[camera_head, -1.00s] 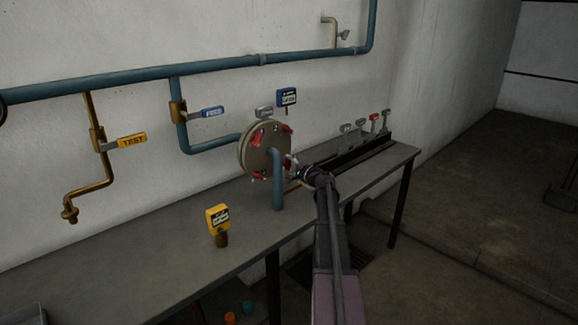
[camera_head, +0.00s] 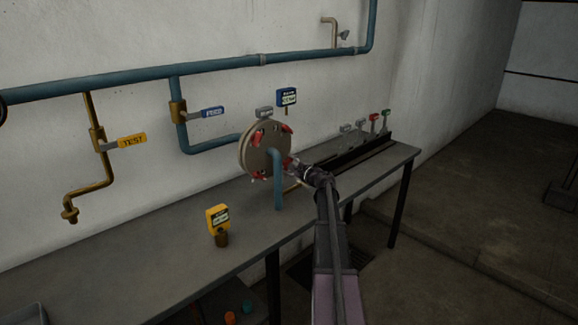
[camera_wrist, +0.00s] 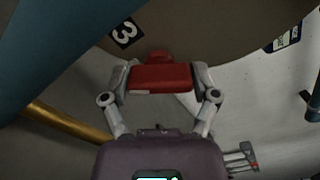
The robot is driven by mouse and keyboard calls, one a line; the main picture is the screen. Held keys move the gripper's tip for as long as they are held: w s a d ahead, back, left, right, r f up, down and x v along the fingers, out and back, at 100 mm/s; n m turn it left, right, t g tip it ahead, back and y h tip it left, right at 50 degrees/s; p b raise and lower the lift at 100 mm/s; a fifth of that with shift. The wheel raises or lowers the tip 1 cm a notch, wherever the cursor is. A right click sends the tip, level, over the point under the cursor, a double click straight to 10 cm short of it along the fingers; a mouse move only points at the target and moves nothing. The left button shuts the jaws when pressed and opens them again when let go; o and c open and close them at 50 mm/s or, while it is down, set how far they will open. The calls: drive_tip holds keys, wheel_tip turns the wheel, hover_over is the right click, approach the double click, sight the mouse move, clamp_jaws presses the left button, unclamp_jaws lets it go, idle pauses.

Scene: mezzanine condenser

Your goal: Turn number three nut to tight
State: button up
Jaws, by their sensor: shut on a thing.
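The number three nut is a red block-shaped piece (camera_wrist: 160,77) at the edge of the round flange (camera_wrist: 210,30). A black label with a white 3 (camera_wrist: 124,33) sits beside it in the wrist view. My gripper (camera_wrist: 162,80) is shut on the red nut, with one grey finger on each side of it. In the head view my gripper (camera_head: 296,168) reaches the lower right rim of the flange (camera_head: 256,152). Other red nuts (camera_head: 287,129) stand around the flange face. The blue pipe in front hides part of the flange.
A blue pipe (camera_head: 277,180) rises from the bench (camera_head: 150,270) in front of the flange. A yellow gauge (camera_head: 218,217) stands on the bench. TEST (camera_head: 131,141) and FEED (camera_head: 212,112) handles are on the pipes. A blue display (camera_head: 287,97) is behind the flange.

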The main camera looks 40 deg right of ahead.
drive_tip(key=shift+w, duration=0.1)
drive_tip(key=o, duration=1)
drive_tip(key=s, duration=0.8)
drive_tip(key=s+d, duration=0.1)
drive_tip(key=s, duration=0.3)
idle(0.4)
